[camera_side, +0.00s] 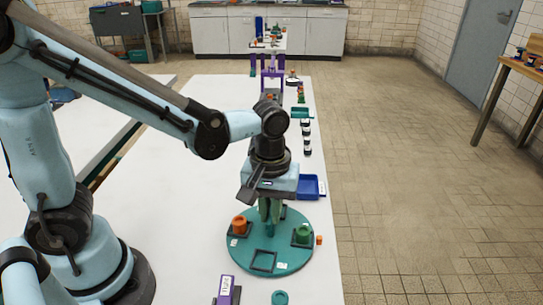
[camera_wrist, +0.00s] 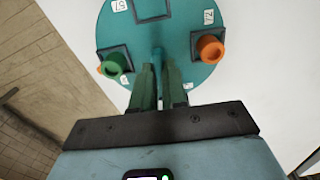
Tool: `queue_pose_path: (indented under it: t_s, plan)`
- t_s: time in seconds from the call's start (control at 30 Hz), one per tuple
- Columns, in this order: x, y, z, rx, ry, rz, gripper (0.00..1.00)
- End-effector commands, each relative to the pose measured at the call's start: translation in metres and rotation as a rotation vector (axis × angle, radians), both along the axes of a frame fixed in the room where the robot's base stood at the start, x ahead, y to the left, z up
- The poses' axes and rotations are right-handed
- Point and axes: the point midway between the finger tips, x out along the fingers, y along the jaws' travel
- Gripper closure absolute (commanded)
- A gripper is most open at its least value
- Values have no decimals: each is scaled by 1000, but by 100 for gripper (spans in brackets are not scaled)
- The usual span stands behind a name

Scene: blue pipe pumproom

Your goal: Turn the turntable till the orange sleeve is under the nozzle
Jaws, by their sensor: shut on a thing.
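The round teal turntable (camera_side: 268,225) lies flat on the white table and carries square dark-framed seats. The orange sleeve (camera_side: 240,226) stands in the left seat; it is at the right in the wrist view (camera_wrist: 210,48). A green sleeve (camera_side: 302,234) stands in the right seat, at the left in the wrist view (camera_wrist: 113,63). The front seat (camera_side: 263,261) is empty. My gripper (camera_side: 270,218) points down over the turntable, its green fingers shut on a slim teal post (camera_wrist: 158,55) rising from it. I cannot make out a nozzle for certain.
A purple labelled piece (camera_side: 226,289) stands near the turntable's front left, with a teal ring (camera_side: 280,298) beside it. A small orange piece (camera_side: 319,240) is at the right rim. A blue tray (camera_side: 311,187) lies behind. The table's right edge is close.

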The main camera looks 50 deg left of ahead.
Motion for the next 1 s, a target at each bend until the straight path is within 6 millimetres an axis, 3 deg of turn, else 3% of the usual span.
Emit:
queue_pose_path:
  t_s: [1.0]
  plan:
    - [0,0,1,-1,2,-508,100]
